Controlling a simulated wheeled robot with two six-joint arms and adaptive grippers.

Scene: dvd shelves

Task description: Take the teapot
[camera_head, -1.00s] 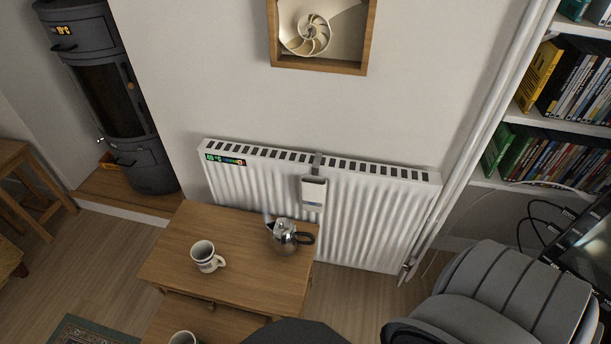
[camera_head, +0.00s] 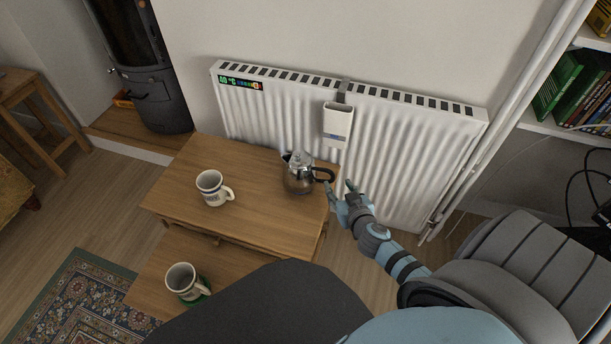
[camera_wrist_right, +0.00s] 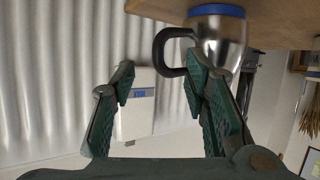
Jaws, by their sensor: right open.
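The teapot (camera_head: 299,176) is a small shiny metal pot with a dark handle, standing upright on the wooden table (camera_head: 258,221) near its right end. Its handle points right, toward my right gripper (camera_head: 338,188). My right gripper is open and empty, just right of the handle and close to it. In the right wrist view the teapot (camera_wrist_right: 220,40) appears inverted at the top, with its black handle (camera_wrist_right: 164,50) reaching toward the space between the open fingers (camera_wrist_right: 160,90). I cannot tell whether a finger touches it. My left gripper is not in view.
A white mug (camera_head: 211,187) stands left of the teapot on the table. Another mug (camera_head: 183,281) stands on a lower table (camera_head: 144,279). The white radiator (camera_head: 420,140) is close behind the table and gripper. A grey chair (camera_head: 510,275) is at right.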

